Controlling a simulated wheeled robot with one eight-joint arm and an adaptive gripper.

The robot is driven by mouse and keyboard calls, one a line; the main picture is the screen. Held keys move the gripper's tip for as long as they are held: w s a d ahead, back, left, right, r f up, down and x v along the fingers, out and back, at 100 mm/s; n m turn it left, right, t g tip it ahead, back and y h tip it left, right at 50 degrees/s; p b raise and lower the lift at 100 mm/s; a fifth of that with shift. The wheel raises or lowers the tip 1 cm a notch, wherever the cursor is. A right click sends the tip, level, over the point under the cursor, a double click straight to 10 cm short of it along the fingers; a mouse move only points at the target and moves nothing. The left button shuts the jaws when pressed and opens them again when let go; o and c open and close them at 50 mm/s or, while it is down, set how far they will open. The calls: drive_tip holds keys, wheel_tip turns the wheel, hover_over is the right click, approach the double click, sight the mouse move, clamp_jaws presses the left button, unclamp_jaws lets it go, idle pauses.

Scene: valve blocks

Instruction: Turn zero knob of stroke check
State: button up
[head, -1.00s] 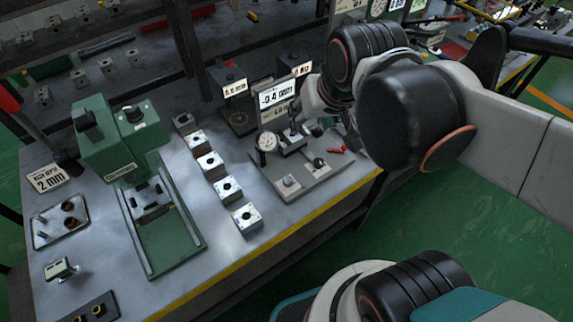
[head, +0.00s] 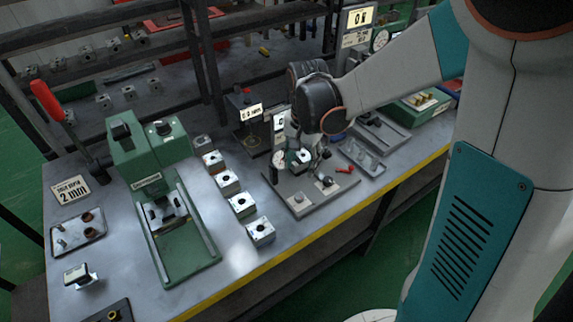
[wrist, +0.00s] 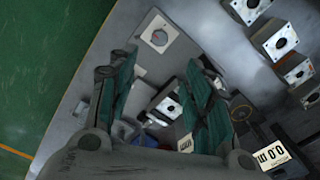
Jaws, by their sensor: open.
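No readable label shows which is the zero knob. My gripper (head: 302,158) is over the fixture, open and empty. In the wrist view, its teal fingers (wrist: 160,65) stand apart, with a pale block (wrist: 170,104) visible between them and the marked knob beyond.
A row of valve blocks (head: 243,205) stands left of the fixture. A green press (head: 190,243) is further left. A small display (head: 279,122) behind the fixture is partly covered by my wrist. A red-handled item (head: 345,169) lies at the plate's right.

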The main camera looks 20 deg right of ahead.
sight(300, 196)
wheel_tip(300, 196, down, 14)
drive_tip(key=b, duration=0.4)
drive_tip(key=shift+f+b, duration=0.15)
drive_tip(key=shift+b, duration=0.25)
drive_tip(key=c, duration=1.1)
